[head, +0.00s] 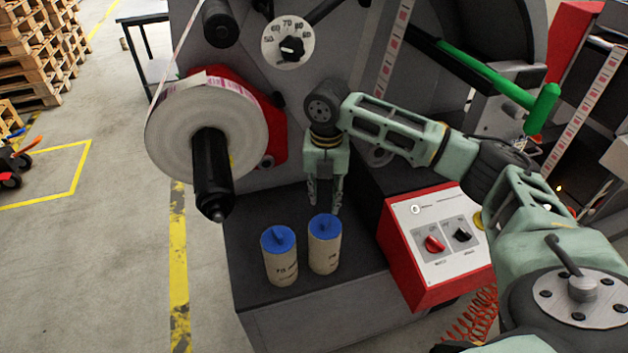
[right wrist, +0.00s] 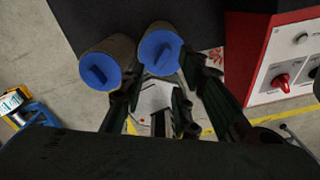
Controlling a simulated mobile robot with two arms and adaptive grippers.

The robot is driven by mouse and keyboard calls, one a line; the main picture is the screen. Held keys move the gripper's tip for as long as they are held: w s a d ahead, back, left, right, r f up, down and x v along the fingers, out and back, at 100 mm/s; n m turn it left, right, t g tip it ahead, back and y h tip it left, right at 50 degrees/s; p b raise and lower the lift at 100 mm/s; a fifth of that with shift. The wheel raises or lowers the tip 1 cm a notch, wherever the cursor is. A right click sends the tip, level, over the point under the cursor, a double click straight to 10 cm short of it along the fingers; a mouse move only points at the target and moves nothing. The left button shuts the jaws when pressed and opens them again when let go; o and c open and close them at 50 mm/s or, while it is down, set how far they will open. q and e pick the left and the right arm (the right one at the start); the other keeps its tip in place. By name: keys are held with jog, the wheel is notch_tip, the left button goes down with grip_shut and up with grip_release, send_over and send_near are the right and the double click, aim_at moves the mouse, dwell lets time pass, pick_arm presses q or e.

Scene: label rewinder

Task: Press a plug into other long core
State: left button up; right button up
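Two beige cores stand upright side by side on the dark machine ledge, a left core (head: 281,268) and a right core (head: 324,258). A blue plug with a raised tab tops each: the left plug (head: 278,240) and the right plug (head: 324,227). In the right wrist view the left plug (right wrist: 100,68) and the right plug (right wrist: 160,50) also show. My right gripper (head: 325,206) points down just above and behind the right plug. Its fingers are apart with nothing held between them. I cannot tell whether they touch the plug. My left gripper is out of view.
A label roll (head: 170,135) on a black spindle (head: 212,180) overhangs to the left of the cores. A red control box (head: 436,240) with knobs stands close on their right. The ledge (head: 255,212) has some bare room behind the cores.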

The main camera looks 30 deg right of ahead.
aim_at(325, 220)
jog(key=f, duration=0.2)
jog(key=f+p, duration=0.1)
jog(key=f, duration=0.3)
jog(key=shift+s, duration=0.35)
jog(key=shift+w+f+p, duration=0.1)
jog(key=shift+f+p, duration=0.2)
jog(key=shift+f, duration=0.45)
grip_shut()
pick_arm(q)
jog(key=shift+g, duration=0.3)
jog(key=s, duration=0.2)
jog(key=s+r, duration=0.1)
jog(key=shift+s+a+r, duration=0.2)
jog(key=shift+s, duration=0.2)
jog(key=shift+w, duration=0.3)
pick_arm(e)
jog(key=shift+f, duration=0.15)
jog(key=shift+o, duration=0.3)
grip_release()
